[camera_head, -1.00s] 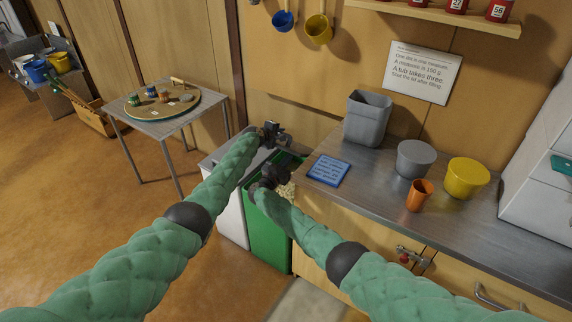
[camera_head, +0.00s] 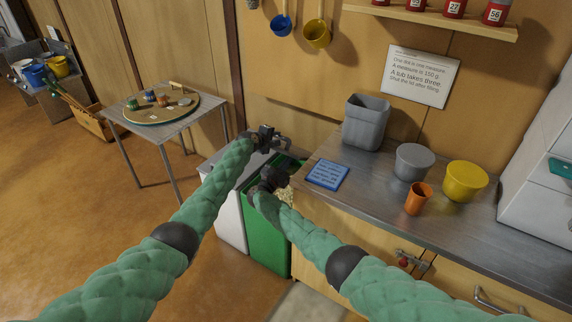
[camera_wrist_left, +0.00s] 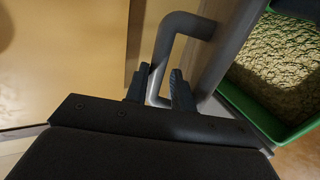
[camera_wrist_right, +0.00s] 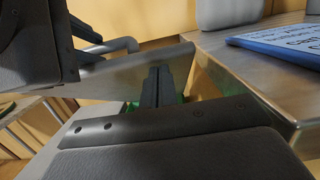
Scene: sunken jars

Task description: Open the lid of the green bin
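The green bin (camera_head: 268,238) stands beside the counter, with pale flakes (camera_head: 285,196) visible in its open top. Its flakes also show in the left wrist view (camera_wrist_left: 285,58). A grey lid panel (camera_wrist_right: 135,75) shows tilted up above green in the right wrist view. Its grey bar handle (camera_wrist_left: 184,25) shows in the left wrist view. My left gripper (camera_head: 266,134) is at this handle, its fingers (camera_wrist_left: 160,78) on either side of one leg, seemingly shut on it. My right gripper (camera_head: 268,181) is over the bin, its fingers (camera_wrist_right: 158,72) together and empty, near the lid.
A white bin (camera_head: 229,215) stands left of the green one. The counter (camera_head: 385,190) at right holds a blue sign (camera_head: 327,173), a grey tub (camera_head: 365,122), a grey bowl (camera_head: 413,162), a yellow bowl (camera_head: 465,180) and an orange cup (camera_head: 418,197). A small table (camera_head: 165,128) stands at left.

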